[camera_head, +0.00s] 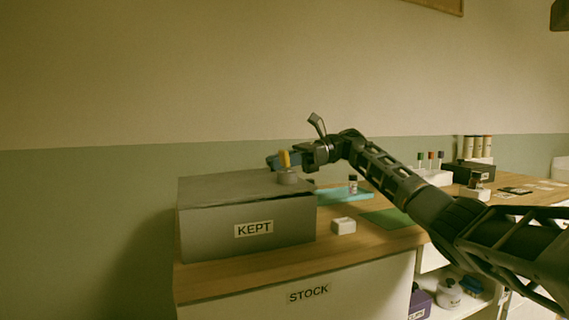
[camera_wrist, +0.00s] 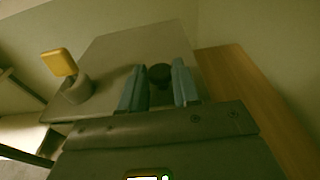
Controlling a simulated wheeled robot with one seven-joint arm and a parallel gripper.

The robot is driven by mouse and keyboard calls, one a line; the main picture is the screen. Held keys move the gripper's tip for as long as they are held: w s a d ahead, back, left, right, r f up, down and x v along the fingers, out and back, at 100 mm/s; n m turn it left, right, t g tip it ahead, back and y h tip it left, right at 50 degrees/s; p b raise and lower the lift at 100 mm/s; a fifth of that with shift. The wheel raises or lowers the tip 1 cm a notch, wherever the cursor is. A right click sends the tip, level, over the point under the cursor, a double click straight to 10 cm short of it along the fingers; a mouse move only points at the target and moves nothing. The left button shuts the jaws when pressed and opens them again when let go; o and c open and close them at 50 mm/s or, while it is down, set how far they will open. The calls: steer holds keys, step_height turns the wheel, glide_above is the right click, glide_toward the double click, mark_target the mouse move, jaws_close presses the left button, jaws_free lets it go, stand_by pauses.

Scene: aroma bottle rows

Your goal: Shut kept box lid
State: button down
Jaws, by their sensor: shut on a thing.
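The grey box labelled KEPT (camera_head: 215,235) stands at the left end of the counter. Its flat grey lid (camera_head: 225,187) lies over the top, with a thin dark seam along the front; I cannot tell whether it is fully seated. My gripper (camera_head: 274,162) is at the lid's right part, its blue fingers low over it. In the wrist view my gripper (camera_wrist: 159,88) has its two fingers on either side of a small dark round knob (camera_wrist: 160,74) on the lid (camera_wrist: 120,60). The head view does not show the knob.
A grey round piece with a yellow upright part (camera_head: 285,160) is at the lid's right edge, close to my gripper. Right of the box are a white block (camera_head: 343,225), a teal tray (camera_head: 335,197) with a small bottle (camera_head: 353,184), and a green mat (camera_head: 388,219).

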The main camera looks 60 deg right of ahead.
steer(key=shift+f+y+b, duration=0.3)
steer(key=shift+f+b, duration=0.05)
steer(key=shift+f, duration=0.45)
steer(key=c, duration=0.8)
jaws_free()
steer(key=shift+v, duration=3.95)
steer(key=shift+s, duration=0.15)
